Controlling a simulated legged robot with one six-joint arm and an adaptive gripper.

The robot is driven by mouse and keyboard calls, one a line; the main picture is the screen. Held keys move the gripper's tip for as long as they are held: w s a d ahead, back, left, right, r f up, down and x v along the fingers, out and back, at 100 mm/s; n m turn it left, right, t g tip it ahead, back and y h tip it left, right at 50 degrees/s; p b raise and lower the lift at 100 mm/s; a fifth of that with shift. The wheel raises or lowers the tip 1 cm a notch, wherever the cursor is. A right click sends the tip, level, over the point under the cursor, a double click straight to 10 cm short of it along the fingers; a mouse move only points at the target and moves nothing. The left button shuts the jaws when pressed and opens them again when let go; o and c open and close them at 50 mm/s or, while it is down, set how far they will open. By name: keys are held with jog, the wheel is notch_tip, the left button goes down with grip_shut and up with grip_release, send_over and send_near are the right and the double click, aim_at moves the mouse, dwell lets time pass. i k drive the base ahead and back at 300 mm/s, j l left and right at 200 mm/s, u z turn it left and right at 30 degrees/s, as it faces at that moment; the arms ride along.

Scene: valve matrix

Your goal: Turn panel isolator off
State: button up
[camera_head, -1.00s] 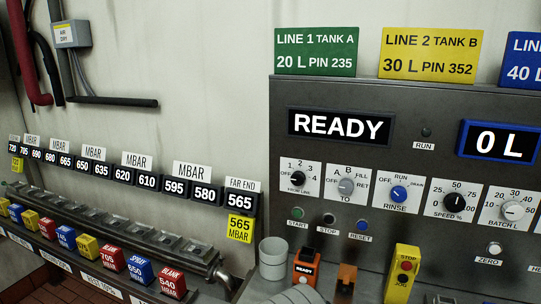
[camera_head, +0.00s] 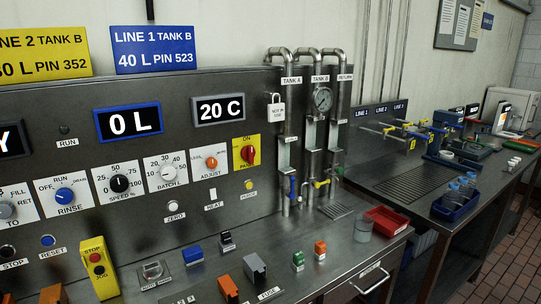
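The panel isolator (camera_head: 248,153) is a red rotary knob on a yellow plate, on the right part of the grey control panel. The word ON is printed above the knob. The knob looks roughly upright, pointing toward ON. The lettering below it is too small to read surely. My gripper is not in view.
Vertical pipes with a gauge (camera_head: 322,99) stand right of the isolator. Brick floor lies at the lower right.

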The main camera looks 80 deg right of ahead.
aim_at(248, 153)
jog(key=z, duration=2.6)
